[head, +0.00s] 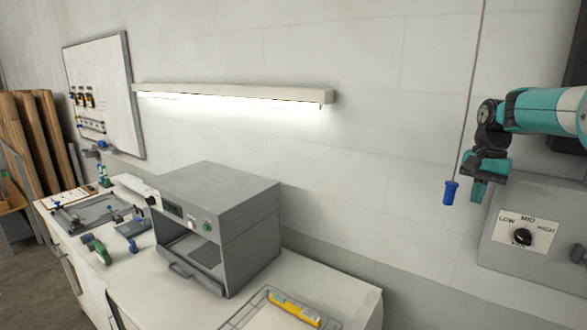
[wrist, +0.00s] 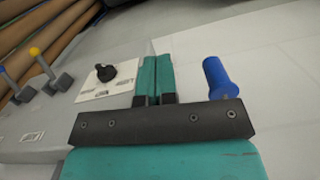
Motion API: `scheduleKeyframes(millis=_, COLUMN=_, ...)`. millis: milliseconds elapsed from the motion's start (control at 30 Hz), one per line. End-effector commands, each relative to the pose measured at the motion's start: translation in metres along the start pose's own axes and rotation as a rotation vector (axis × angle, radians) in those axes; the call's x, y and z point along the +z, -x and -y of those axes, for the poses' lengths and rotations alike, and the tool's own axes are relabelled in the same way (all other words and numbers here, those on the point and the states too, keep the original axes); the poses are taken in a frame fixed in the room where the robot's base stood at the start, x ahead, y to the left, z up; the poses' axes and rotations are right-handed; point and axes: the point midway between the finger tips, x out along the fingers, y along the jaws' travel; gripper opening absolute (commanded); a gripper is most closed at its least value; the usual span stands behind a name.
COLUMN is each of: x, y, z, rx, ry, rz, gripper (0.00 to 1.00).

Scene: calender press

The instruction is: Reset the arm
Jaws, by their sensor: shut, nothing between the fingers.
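My teal and black arm reaches in from the right edge of the head view. My gripper (head: 480,190) points downward in front of the white wall. In the wrist view its two teal fingers (wrist: 154,75) lie side by side, shut with nothing between them. A blue pull handle (head: 450,193) hangs on a thin cord just left of my gripper in the head view. It also shows right of the fingers in the wrist view (wrist: 220,78), apart from them.
A grey box with a black LOW-MID-HIGH knob (head: 522,237) is on the wall below right. A grey press (head: 217,225) stands on the white bench (head: 340,289), near a wire tray (head: 240,319) and a yellow item (head: 294,309). A lit lamp (head: 235,94) is on the wall.

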Motion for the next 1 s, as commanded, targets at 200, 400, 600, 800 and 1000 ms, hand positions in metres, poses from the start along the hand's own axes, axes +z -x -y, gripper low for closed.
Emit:
scheduleKeyframes(millis=200, x=0.02, y=-0.007, z=0.011, rx=-0.01, ry=0.074, rz=-0.004, gripper=0.0)
scheduleKeyframes(millis=400, x=0.06, y=-0.019, z=0.028, rx=-0.032, ry=0.21, rz=-0.012, gripper=0.0)
scheduleKeyframes(millis=600, x=0.127, y=-0.041, z=0.043, rx=-0.07, ry=0.421, rz=-0.023, gripper=0.0)
scheduleKeyframes(millis=800, x=0.244, y=-0.095, z=0.039, rx=-0.144, ry=0.763, rz=-0.038, gripper=0.0)
scheduleKeyframes(millis=1000, x=0.366, y=-0.168, z=-0.001, rx=-0.243, ry=1.119, rz=-0.049, gripper=0.0)
